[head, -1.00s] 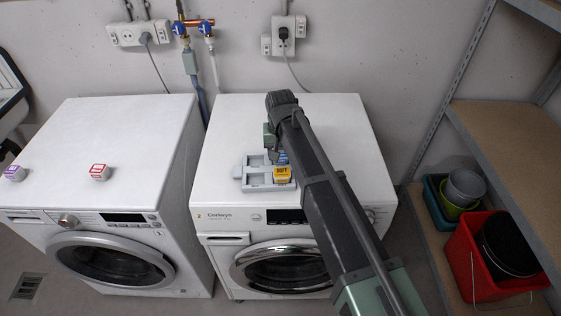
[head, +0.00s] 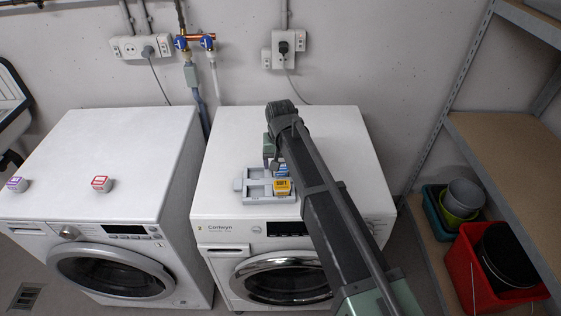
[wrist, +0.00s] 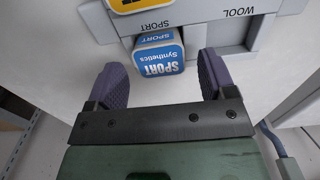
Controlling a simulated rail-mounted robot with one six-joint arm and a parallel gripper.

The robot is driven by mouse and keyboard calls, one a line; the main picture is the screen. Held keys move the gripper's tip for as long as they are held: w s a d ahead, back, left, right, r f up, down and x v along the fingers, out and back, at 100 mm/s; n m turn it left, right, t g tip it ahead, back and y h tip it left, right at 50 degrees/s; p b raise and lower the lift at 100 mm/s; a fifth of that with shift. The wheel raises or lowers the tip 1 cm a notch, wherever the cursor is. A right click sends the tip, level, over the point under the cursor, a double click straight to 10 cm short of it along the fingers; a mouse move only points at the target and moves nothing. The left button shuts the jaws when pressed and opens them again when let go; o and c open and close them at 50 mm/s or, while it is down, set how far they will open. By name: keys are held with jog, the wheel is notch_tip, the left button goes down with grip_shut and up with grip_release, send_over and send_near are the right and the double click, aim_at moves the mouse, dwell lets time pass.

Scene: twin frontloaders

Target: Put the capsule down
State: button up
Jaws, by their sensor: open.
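A blue capsule marked SPORT Synthetics (wrist: 158,58) stands between the two spread purple fingers of my gripper (wrist: 160,66), with a gap on each side. In the head view the blue capsule (head: 282,169) shows just behind a yellow capsule (head: 283,187), at the right side of a grey tray (head: 252,200). The yellow capsule also shows at the top of the wrist view (wrist: 140,4), beside the tray's SPORT label. My gripper is open; in the head view it is partly hidden by my arm. I cannot tell whether the blue capsule rests fully in its compartment.
The tray lies on the right white washing machine (head: 225,150). A purple-marked capsule (head: 17,184) and a red-marked capsule (head: 101,184) stand on the left machine (head: 130,140). Shelves (head: 515,145) and a red bucket (head: 470,270) are at the right. The wall with taps is behind.

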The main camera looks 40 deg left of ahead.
aim_at(282, 167)
notch_tip(282, 167, up, 11)
jog(key=p, duration=0.9)
jog(key=shift+f, duration=0.15)
jog(key=w+d+m, duration=0.2)
jog(key=w+d, duration=0.1)
jog(key=d, duration=1.3)
jog(key=w+d+m, duration=0.2)
jog(key=d, duration=1.3)
jog(key=s+d+m, duration=0.1)
jog(key=s+d, duration=0.3)
jog(key=d, duration=0.8)
jog(key=s+d+m, duration=0.2)
jog(key=s+d, duration=0.2)
jog(key=d, duration=0.9)
jog(key=shift+s+m, duration=0.25)
jog(key=shift+m, duration=0.05)
jog(key=shift+o, duration=0.4)
